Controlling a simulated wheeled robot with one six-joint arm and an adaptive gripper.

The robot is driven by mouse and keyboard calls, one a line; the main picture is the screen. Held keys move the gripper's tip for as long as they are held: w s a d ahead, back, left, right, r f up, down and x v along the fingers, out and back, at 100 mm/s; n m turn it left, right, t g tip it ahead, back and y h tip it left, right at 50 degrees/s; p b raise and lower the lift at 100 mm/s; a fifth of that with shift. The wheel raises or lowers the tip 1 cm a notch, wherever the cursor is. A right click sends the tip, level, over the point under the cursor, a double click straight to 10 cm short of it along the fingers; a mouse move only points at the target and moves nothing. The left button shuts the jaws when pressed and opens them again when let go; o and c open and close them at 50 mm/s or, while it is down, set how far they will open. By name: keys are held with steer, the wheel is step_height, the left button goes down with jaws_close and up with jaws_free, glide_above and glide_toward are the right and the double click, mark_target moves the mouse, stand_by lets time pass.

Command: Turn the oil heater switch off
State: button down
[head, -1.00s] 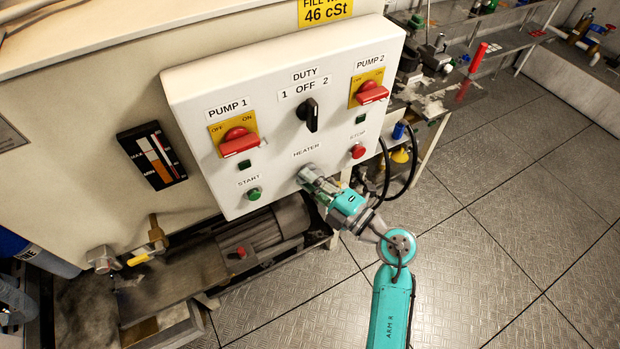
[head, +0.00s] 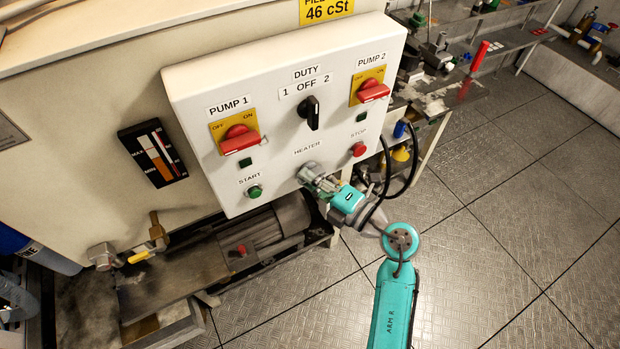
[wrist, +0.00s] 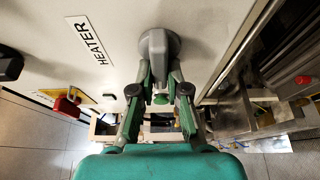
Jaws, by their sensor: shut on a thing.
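The heater switch (wrist: 158,48) is a grey rotary knob on the white control panel (head: 290,190), just below the HEATER label (head: 307,150). In the wrist view the HEATER label (wrist: 88,42) stands to the left of the knob. My gripper (wrist: 160,82) has its two fingers on either side of the knob's grip and is shut on it. In the head view my gripper (head: 318,180) reaches the panel's lower edge and hides much of the knob, so its setting cannot be read there.
Near the switch are the green START button (head: 255,191), the red STOP button (head: 358,149), the black DUTY knob (head: 310,112) and the red PUMP 1 (head: 240,140) and PUMP 2 (head: 373,91) handles. Black hoses (head: 415,175) hang to the right. The floor at right is clear.

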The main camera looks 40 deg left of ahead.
steer(key=c, duration=1.2)
jaws_free()
steer(key=shift+o, duration=0.2)
steer(key=shift+d, duration=0.1)
steer(key=d, duration=1.1)
steer(key=shift+d, duration=0.4)
steer(key=s+d+m+t+h, duration=0.4)
steer(key=s+d+m+t, duration=0.5)
steer(key=d+m, duration=0.35)
steer(key=s+d+m+t+h, duration=0.5)
steer(key=s+d+m+t, duration=0.2)
steer(key=d+m+t, duration=0.5)
steer(key=s+d+f+m+g+h, duration=0.3)
steer(key=s+d+m+h, duration=0.1)
steer(key=s+m, duration=0.2)
steer(key=s+d+f+m+g+h, duration=0.3)
steer(key=s+d+m+h, duration=0.1)
steer(key=s, duration=0.3)
steer(key=shift+s+d+m+h, duration=0.2)
steer(key=shift+d+m+h, duration=0.25)
steer(key=shift+m, duration=0.4)
